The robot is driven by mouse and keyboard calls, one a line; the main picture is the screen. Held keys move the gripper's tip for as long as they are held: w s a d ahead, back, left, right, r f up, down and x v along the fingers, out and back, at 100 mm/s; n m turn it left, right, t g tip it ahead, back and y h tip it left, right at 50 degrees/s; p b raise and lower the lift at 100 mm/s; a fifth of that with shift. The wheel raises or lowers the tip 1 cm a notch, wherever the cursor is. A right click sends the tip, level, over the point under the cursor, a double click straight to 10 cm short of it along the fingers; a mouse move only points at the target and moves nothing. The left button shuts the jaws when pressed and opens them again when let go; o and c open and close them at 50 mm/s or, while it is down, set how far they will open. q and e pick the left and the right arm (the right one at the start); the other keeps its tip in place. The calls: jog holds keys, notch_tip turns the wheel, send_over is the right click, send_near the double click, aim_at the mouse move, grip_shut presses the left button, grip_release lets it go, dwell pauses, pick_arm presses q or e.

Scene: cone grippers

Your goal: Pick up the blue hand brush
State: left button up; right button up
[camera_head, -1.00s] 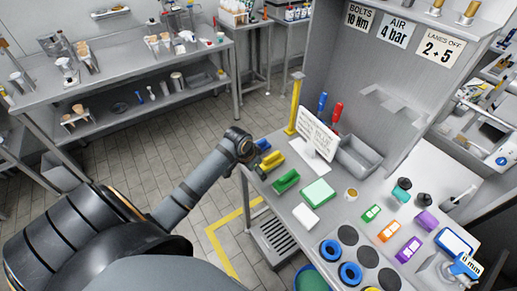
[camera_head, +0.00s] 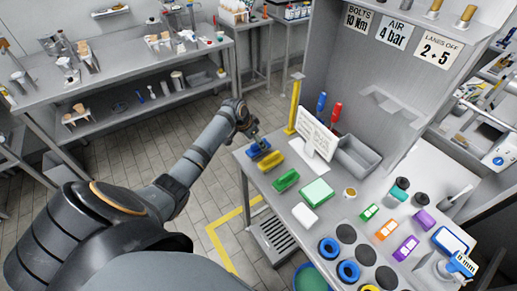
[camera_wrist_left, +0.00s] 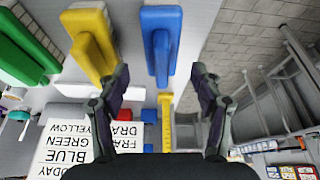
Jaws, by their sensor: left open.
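The blue hand brush (camera_head: 258,150) lies at the far left corner of the grey bench, beside a yellow brush (camera_head: 270,161) and a green brush (camera_head: 286,180). My left gripper (camera_head: 257,137) is above and just behind the blue brush. In the left wrist view the blue brush (camera_wrist_left: 161,45) appears between the two open, empty fingers, ahead of their tips (camera_wrist_left: 161,75). The yellow brush (camera_wrist_left: 90,42) and green brush (camera_wrist_left: 24,50) lie to its left there. My right gripper is not in view.
A white sign (camera_head: 318,138) and a yellow post (camera_head: 294,105) stand close behind the brushes. A grey bin (camera_head: 357,156) is farther right. The bench edge is close to the blue brush, with open floor beyond on the left.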

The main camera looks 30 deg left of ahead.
aim_at(258, 148)
pick_arm(q)
jog(key=x, duration=0.2)
jog(key=p+x, duration=0.1)
jog(key=x, duration=0.1)
jog(key=shift+s+a+f, duration=0.1)
jog(key=shift+f, duration=0.5)
jog(key=c, duration=1.3)
jog(key=shift+r, duration=0.15)
jog(key=shift+r, duration=0.25)
jog(key=r+b, duration=0.1)
jog(key=r, duration=0.2)
jog(key=shift+s+r, duration=0.1)
jog(key=shift+s, duration=0.1)
jog(key=s+d+r+b, duration=0.1)
jog(key=s+d+r, duration=0.1)
jog(key=s+r, duration=0.1)
jog(key=s+d+r+b, duration=0.1)
jog(key=s+d+r, duration=0.2)
jog(key=s, duration=0.1)
jog(key=s+d+r+b, duration=0.1)
jog(key=s+d+r, duration=0.1)
jog(key=s+r, duration=0.1)
jog(key=shift+s+d+r, duration=0.1)
jog(key=shift+s+d, duration=0.25)
jog(key=shift+s, duration=0.2)
